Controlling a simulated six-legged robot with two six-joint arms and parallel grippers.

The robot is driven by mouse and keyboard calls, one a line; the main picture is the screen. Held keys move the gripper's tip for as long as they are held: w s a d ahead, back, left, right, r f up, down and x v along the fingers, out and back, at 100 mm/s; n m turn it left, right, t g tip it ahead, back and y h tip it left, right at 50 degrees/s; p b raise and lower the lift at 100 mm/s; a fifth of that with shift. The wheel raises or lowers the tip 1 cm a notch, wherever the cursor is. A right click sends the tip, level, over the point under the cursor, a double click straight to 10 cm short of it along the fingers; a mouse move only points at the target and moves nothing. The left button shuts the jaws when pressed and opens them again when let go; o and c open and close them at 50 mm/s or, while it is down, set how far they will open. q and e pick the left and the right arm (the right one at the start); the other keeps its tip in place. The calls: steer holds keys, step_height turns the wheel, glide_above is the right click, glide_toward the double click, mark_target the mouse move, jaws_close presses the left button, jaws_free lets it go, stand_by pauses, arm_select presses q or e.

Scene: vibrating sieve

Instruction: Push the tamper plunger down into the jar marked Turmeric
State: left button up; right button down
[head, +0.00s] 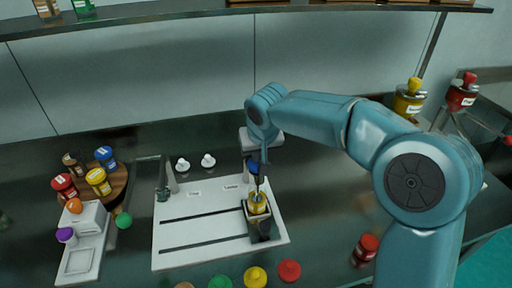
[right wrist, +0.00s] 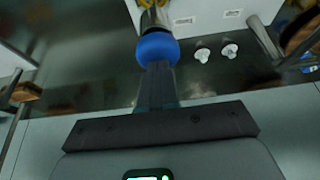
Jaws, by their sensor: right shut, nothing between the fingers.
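A jar with yellow contents (head: 257,203) stands in a dark holder on the white panel (head: 180,222); its label is too small to read. My right gripper (head: 261,182) is shut and empty, pointing down just above this jar. In the right wrist view a blue knob (right wrist: 157,48) sits right at the shut fingertips (right wrist: 158,68), with a metallic stem beyond it; whether they touch I cannot tell. Blue (head: 252,167) also shows beside the fingers in the head view. Yellow (right wrist: 150,4) shows at the top edge of the wrist view. My left gripper is out of view.
Several lidded jars stand on a round wooden tray (head: 117,195) at left, near a white scale-like device (head: 82,258). Two white knobs (head: 208,160) stand behind the panel. Coloured balls line the front edge. A red jar (head: 365,249) stands at right, below my right arm.

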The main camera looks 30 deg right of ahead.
step_height(320, 180, up, 11)
steer(key=p, duration=0.8)
steer(key=shift+p, duration=0.35)
stand_by(0.5)
